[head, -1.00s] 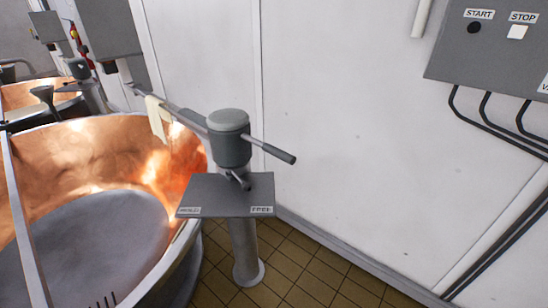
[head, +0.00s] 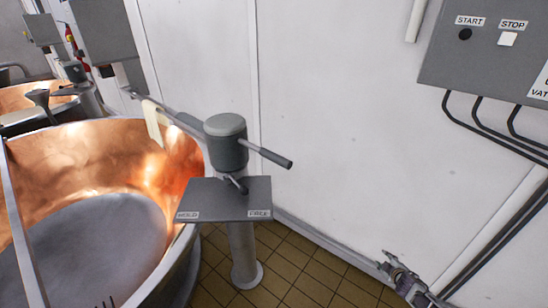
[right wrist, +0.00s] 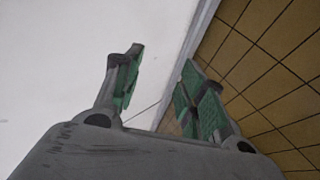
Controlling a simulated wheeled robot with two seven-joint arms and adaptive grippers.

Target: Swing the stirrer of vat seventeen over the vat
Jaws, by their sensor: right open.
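The stirrer's post (head: 242,255) stands on the floor to the right of the copper vat (head: 150,165). A grey cylindrical head (head: 226,140) tops it, with a handle (head: 265,153) pointing right and down. Below the head is a plate (head: 225,208) marked HOLD at left and FREE at right, with a small lever (head: 236,184) above it. The stirrer's arm (head: 172,115) runs from the head back and left, with a pale paddle (head: 155,122) at the vat's rim. My right gripper (head: 390,262) is at the lower right, apart from the post. Its open, empty fingers show in the right wrist view (right wrist: 160,88).
A grey control box (head: 490,60) with START and STOP buttons hangs on the white wall at the upper right, cables below it. Another copper vat (head: 25,95) is at the far left. The tiled floor (head: 310,275) between post and my right gripper is clear.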

